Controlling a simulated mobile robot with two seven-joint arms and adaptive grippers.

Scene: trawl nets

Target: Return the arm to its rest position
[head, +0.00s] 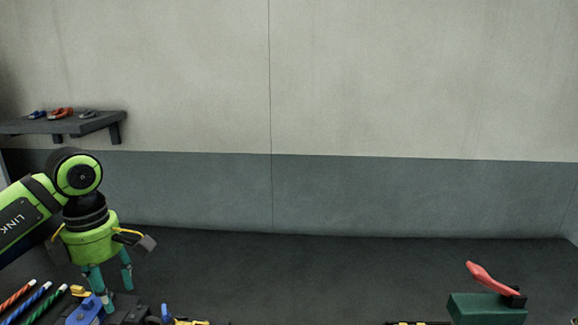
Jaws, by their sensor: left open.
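My left arm (28,213) comes in from the left edge, green and black, and bends down at a round joint. My left gripper (117,293) points down at the lower left, with its two teal fingers apart. I see nothing held between them. The fingers are just above or beside a blue item (86,311) and other small parts at the bottom edge; I cannot tell whether they touch. My right gripper is not in view.
Striped orange, blue and green rods (42,303) lie at the lower left. A dark green block (486,309) with a red handle (490,278) stands at the lower right. A wall shelf (62,124) holds small items. The middle floor (300,275) is clear.

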